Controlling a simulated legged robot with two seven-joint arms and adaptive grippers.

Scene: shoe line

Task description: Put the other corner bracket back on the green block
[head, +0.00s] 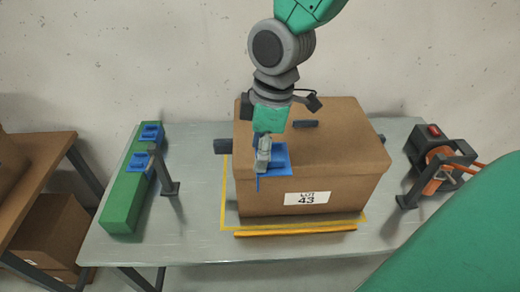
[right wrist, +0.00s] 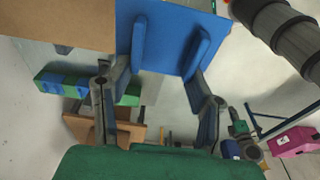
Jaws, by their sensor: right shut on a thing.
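My right gripper (head: 263,158) is shut on a blue corner bracket (head: 281,160), over the front-left part of the cardboard box's top. I cannot tell whether the bracket touches the box. The green block (head: 122,204) lies at the table's left end. Two blue pieces, a far one (head: 151,132) and a nearer one (head: 138,161), sit on its far half. My left gripper is out of view.
The cardboard box (head: 345,185), labelled LOT 43, stands mid-table (head: 190,235) inside a yellow outline. A yellow bar (head: 295,233) lies before it. A dark post (head: 164,172) stands right beside the green block. A strapping device with orange parts (head: 440,165) stands at the right.

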